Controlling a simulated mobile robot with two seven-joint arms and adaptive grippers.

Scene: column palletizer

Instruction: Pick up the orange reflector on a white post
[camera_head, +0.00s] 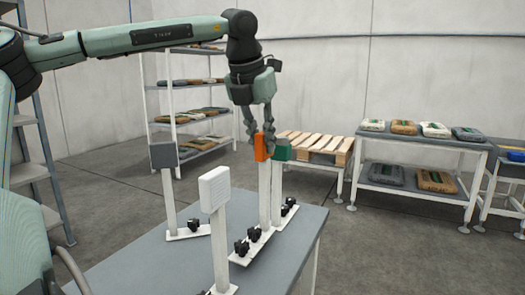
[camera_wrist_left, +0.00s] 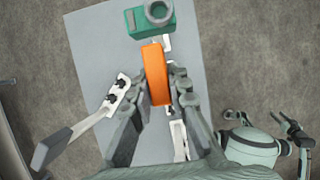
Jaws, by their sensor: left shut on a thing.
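The orange reflector (camera_head: 261,147) sits on top of a white post (camera_head: 265,195) that stands upright on a white base on the grey table. My left gripper (camera_head: 261,138) comes down from above, with its fingers around the orange reflector. In the left wrist view the orange reflector (camera_wrist_left: 155,74) lies between the two fingers of my left gripper (camera_wrist_left: 160,92), which are shut on it. The lower part of the post is hidden from the wrist camera.
A green block on a post (camera_head: 282,151) stands close behind the orange one. A white block (camera_head: 214,187) and a dark grey block (camera_head: 163,155) stand on other posts on the table (camera_head: 150,262). A wooden pallet (camera_head: 318,143) and shelves with bags stand behind.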

